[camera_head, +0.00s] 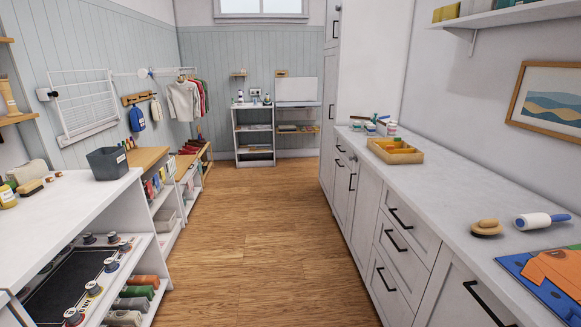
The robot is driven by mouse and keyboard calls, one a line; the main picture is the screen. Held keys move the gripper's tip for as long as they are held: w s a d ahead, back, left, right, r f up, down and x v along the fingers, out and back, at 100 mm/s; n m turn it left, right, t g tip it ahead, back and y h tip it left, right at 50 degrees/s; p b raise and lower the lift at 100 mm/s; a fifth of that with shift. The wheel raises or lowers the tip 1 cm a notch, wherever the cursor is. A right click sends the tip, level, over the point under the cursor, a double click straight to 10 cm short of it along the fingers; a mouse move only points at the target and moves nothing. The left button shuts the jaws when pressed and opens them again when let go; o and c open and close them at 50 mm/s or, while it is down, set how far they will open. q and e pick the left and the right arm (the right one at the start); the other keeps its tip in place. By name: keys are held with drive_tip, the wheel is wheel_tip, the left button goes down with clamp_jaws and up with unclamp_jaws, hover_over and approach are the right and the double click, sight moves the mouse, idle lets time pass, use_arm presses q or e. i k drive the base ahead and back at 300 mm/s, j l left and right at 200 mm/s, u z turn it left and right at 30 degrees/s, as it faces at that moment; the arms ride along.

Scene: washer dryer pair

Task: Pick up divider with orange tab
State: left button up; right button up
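I cannot clearly make out a divider with an orange tab in the head view. A wooden tray (413,161) with orange-yellow compartments stands on the right counter; I cannot tell whether any of its inner parts is a divider. Neither of my grippers is in view.
The right counter (455,180) also bears small bottles (391,129), a brush (486,228), a lint roller (541,220) and a folded orange-and-blue cloth (545,273). A grey bin (108,163) stands on the left white unit (62,208). The wooden floor (245,240) between is clear.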

sight(390, 149)
drive_tip(key=i+z, duration=0.1)
drive_tip(key=i, duration=0.35)
drive_tip(key=i+j+z, duration=0.1)
drive_tip(key=i, duration=0.35)
drive_tip(key=i+j+z, duration=0.1)
drive_tip(key=i, duration=0.35)
drive_tip(key=i+j+z, duration=0.1)
drive_tip(key=i, duration=0.35)
drive_tip(key=i+j+z, duration=0.1)
drive_tip(key=i+j, duration=0.2)
drive_tip(key=i, duration=0.15)
